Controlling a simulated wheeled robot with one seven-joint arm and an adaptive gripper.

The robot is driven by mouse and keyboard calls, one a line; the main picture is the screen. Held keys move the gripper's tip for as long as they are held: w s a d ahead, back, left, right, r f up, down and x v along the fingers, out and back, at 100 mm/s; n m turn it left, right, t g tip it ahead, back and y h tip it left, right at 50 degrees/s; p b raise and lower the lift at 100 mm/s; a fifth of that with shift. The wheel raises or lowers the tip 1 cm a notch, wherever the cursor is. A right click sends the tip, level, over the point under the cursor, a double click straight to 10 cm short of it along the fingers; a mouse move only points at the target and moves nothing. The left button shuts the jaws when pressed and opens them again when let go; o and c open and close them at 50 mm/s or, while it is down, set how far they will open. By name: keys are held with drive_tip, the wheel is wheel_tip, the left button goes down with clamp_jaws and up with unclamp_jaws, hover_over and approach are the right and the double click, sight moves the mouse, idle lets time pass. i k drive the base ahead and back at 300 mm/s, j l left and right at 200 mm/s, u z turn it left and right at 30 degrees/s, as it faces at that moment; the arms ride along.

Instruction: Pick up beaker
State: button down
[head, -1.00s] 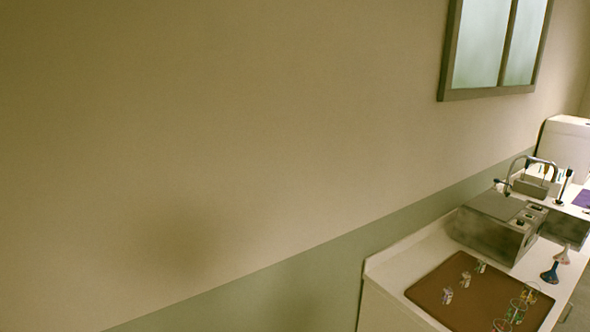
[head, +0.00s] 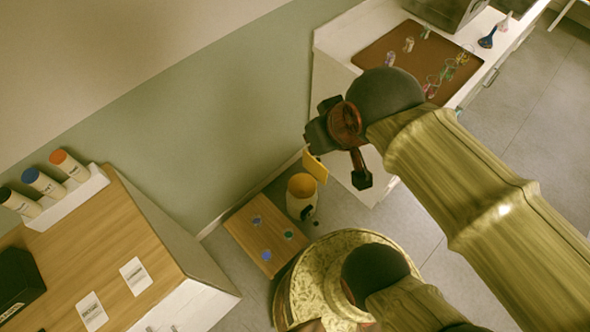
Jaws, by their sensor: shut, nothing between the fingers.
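My gripper (head: 338,138), dark with red parts, is in front of the counter's left end, lower in the picture than the mat. It is shut and empty, apart from every vessel. My arm and wrist hide the mat's lower part.
A wooden-topped cabinet (head: 100,250) at lower left bears a white rack (head: 75,197) of capped bottles. A yellowish bin (head: 302,192) and a low wooden board (head: 245,232) with coloured discs are below my gripper. Blue-based flask (head: 487,41) stands beside the mat.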

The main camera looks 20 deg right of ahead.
sight(266, 253)
drive_tip(key=l+u, duration=0.45)
drive_tip(key=k+l+u, duration=0.1)
drive_tip(key=l+u, duration=0.35)
drive_tip(key=k+l+u, duration=0.15)
drive_tip(key=l+u, duration=0.3)
drive_tip(key=k+l, duration=0.2)
drive_tip(key=l, duration=0.25)
drive_tip(key=k+l+u, duration=0.1)
drive_tip(key=l, duration=0.4)
drive_tip(key=k+l+u, duration=0.1)
drive_tip(key=k+l, duration=0.45)
drive_tip(key=l, duration=0.3)
drive_tip(key=k+l+u, duration=0.1)
drive_tip(key=k+l, duration=0.15)
drive_tip(key=l, duration=0.15)
